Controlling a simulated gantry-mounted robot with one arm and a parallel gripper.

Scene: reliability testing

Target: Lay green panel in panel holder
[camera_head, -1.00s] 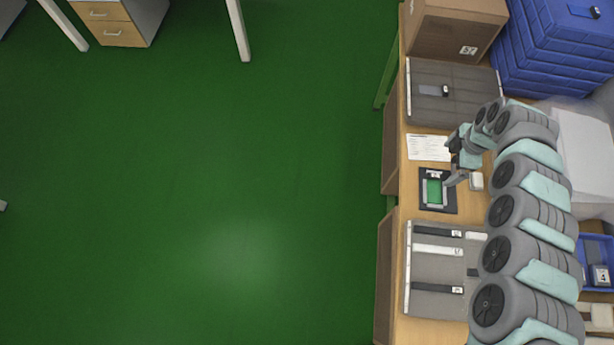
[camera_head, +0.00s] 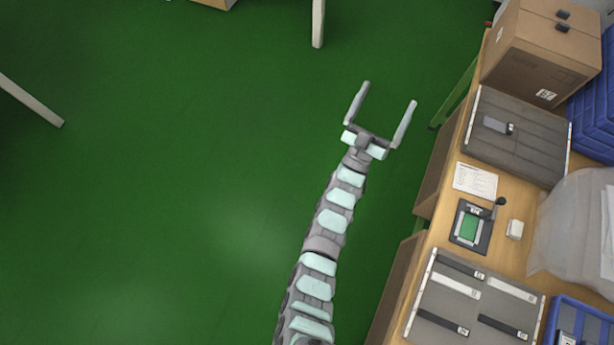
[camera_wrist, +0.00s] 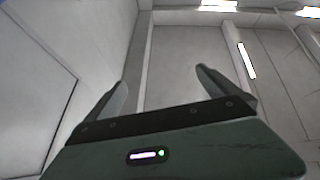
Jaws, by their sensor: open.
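The green panel (camera_head: 469,229) lies inside the dark panel holder (camera_head: 457,238) on the wooden bench, in the head view. The holder has a small lever or clamp with a black knob at its upper right. My gripper (camera_head: 391,94) is open and empty, raised over the green floor to the left of the bench, well apart from the holder. In the wrist view my two fingers (camera_wrist: 163,78) are spread wide with nothing between them. That view faces grey walls and ceiling lights; the panel and holder are not in it.
A paper sheet (camera_head: 475,181) lies above the holder and a small white block (camera_head: 515,229) to its right. A grey case (camera_head: 516,139) and a cardboard box (camera_head: 545,50) stand farther up. A grey tray with strips (camera_head: 455,303) lies below.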

